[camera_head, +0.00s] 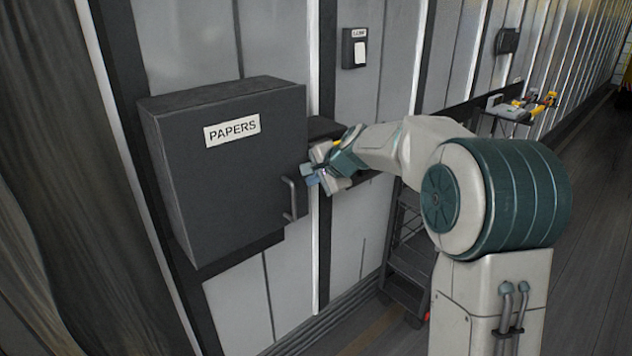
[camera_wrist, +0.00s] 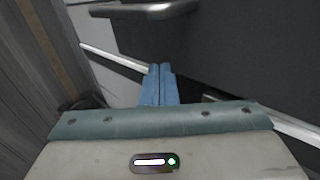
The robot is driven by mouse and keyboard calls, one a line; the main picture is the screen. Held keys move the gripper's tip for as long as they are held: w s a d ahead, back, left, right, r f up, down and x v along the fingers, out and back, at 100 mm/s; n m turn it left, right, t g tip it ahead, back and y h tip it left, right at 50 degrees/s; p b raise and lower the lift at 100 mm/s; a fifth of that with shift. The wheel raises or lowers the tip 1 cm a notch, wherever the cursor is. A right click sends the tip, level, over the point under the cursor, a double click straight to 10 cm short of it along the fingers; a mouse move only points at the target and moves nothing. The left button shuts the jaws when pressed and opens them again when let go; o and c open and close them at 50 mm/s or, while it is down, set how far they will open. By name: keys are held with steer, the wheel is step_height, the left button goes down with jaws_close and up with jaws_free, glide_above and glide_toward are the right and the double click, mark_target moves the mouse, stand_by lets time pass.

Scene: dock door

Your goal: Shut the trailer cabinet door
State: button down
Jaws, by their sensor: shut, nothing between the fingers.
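The dark grey cabinet (camera_head: 225,180) labelled "PAPERS" hangs on the wall at left in the head view. Its front door (camera_head: 220,210) has a bar handle (camera_head: 289,200) near the right edge. I see no open gap at the door from this angle, but cannot tell if it is fully flush. My gripper (camera_head: 309,174) is shut and empty, just right of the handle. In the wrist view its blue fingertips (camera_wrist: 160,70) are together. The handle (camera_wrist: 145,10) crosses the top there, apart from the fingers in the picture, and the dark door panel (camera_wrist: 250,50) fills the upper right.
A small dark box (camera_head: 354,48) with a white front is on the wall above right. A dark step stand (camera_head: 407,260) is below my arm. A small table (camera_head: 510,113) with yellow items is farther back along the wall. The floor (camera_head: 590,220) at right looks clear.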

steer(key=d+f+b+v, duration=0.1)
steer(key=d+b+v, duration=0.1)
steer(key=v, duration=1)
steer(key=s+d+f+n+g+h, duration=0.1)
steer(key=s+f, duration=0.4)
steer(key=s, duration=0.5)
steer(key=s+d+f+n+g+h, duration=0.2)
steer(key=s+f+n, duration=0.3)
steer(key=s, duration=0.6)
steer(key=s+d+f+n+g+h, duration=0.1)
steer(key=s+f+n, duration=0.3)
steer(key=s, duration=0.7)
steer(key=shift+d+f+n+g+h, duration=0.3)
steer(key=shift+d+f+h, duration=0.5)
steer(key=shift+f, duration=0.1)
steer(key=shift+s+d, duration=0.1)
